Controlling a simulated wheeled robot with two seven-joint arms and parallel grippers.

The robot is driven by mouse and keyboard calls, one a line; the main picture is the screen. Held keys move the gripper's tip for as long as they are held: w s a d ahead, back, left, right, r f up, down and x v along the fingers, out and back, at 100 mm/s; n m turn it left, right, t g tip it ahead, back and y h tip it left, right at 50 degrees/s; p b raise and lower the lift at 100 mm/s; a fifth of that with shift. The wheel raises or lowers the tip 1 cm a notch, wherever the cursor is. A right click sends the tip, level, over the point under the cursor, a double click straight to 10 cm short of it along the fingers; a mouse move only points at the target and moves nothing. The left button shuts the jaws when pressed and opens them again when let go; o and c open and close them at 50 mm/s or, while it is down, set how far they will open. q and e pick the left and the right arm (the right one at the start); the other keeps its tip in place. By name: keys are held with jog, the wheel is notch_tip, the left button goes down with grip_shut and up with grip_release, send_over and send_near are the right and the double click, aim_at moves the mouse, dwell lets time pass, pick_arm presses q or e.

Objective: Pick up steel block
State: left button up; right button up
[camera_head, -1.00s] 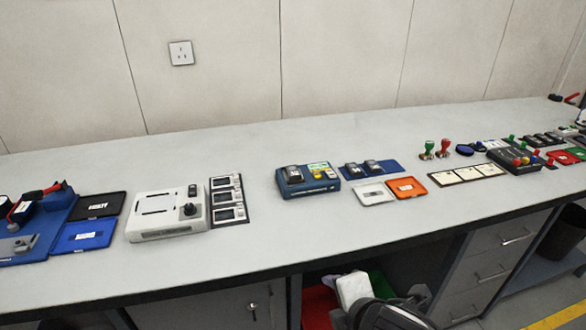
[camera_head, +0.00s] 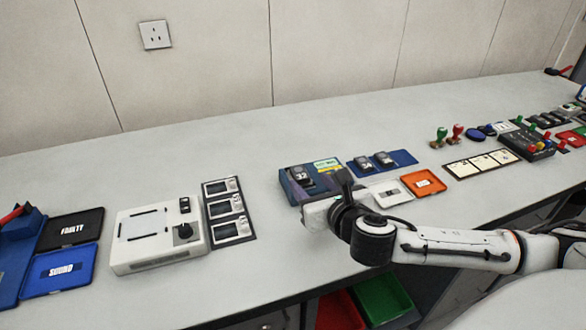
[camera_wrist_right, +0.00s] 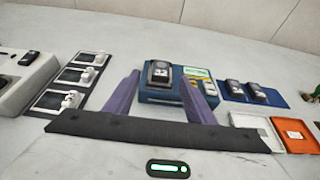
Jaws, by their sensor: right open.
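A dark grey block (camera_head: 301,175) with white marking sits on the left part of a blue device (camera_head: 290,191); it also shows in the wrist view (camera_wrist_right: 158,73). Two similar dark blocks (camera_head: 383,159) lie on a blue mat right of it; I cannot tell for sure which block is the steel one. My right gripper (camera_head: 342,185) is over the front of the blue device and hides part of it. In the wrist view its two fingers (camera_wrist_right: 160,80) are apart, with the block beyond and between them, nothing held. My left gripper is not in view.
White and orange trays (camera_head: 424,182) lie just right of my right gripper. A panel with small meters (camera_head: 227,209) and a white device (camera_head: 157,237) stand to the left. Stamps (camera_head: 448,134) stand farther right. The bench behind the devices is clear.

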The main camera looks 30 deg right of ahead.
aim_at(299, 171)
jog(key=x, duration=0.7)
jog(key=shift+w+d+f, duration=0.1)
jog(key=shift+w+d, duration=0.05)
jog(key=shift+w, duration=0.05)
grip_shut()
